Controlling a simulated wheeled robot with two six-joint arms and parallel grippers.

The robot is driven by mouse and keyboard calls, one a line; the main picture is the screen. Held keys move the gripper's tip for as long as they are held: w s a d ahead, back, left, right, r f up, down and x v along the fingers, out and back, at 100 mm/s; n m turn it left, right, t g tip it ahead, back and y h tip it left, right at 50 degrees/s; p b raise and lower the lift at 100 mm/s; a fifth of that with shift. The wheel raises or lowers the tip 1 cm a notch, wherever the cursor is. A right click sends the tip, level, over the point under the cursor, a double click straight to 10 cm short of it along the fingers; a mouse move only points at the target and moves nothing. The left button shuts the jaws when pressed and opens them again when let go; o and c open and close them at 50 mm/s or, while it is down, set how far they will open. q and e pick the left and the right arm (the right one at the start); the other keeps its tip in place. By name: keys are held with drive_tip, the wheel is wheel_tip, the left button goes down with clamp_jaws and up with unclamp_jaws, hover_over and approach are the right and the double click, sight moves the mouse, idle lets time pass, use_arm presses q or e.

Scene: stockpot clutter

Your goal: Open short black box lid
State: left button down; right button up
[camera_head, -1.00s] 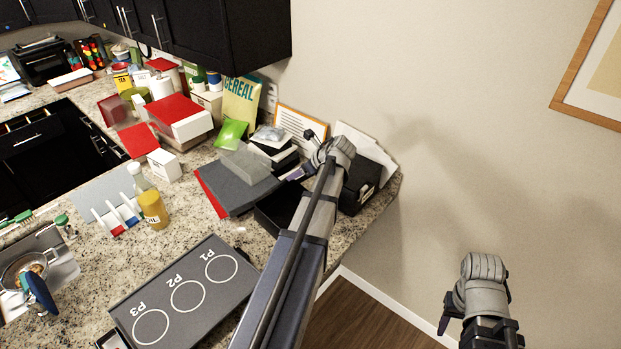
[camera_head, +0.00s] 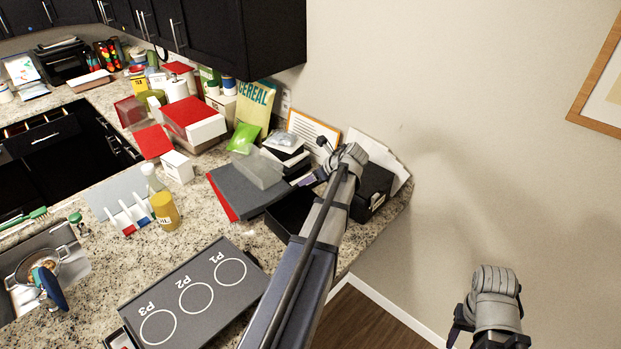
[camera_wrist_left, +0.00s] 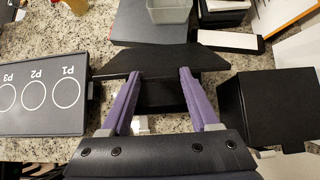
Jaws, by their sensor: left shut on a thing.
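The short black box (camera_head: 288,213) stands on the counter beside my left forearm, which hides part of it. Its dark interior or top shows in the head view. In the left wrist view a wide black panel (camera_wrist_left: 160,60) lies just beyond the fingertips. My left gripper (camera_head: 312,180) reaches over the box from the right. In the left wrist view its purple fingers (camera_wrist_left: 158,88) stand apart on either side of a black piece, which seems to be part of the lid. My right gripper (camera_head: 457,328) hangs by the wall at lower right, its jaws unclear.
A taller black box (camera_head: 372,188) stands close to the right of my left gripper. A dark grey flat item with red (camera_head: 238,192) lies left of the short box. A grey P1–P3 board (camera_head: 195,298) lies in front. Clutter fills the back; the floor at right is clear.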

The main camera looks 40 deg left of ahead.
use_arm(q)
drive_tip(key=shift+c, duration=0.6)
unclamp_jaws()
drive_tip(key=p+v, duration=0.5)
drive_tip(key=v, duration=0.3)
drive_tip(key=shift+p, duration=0.3)
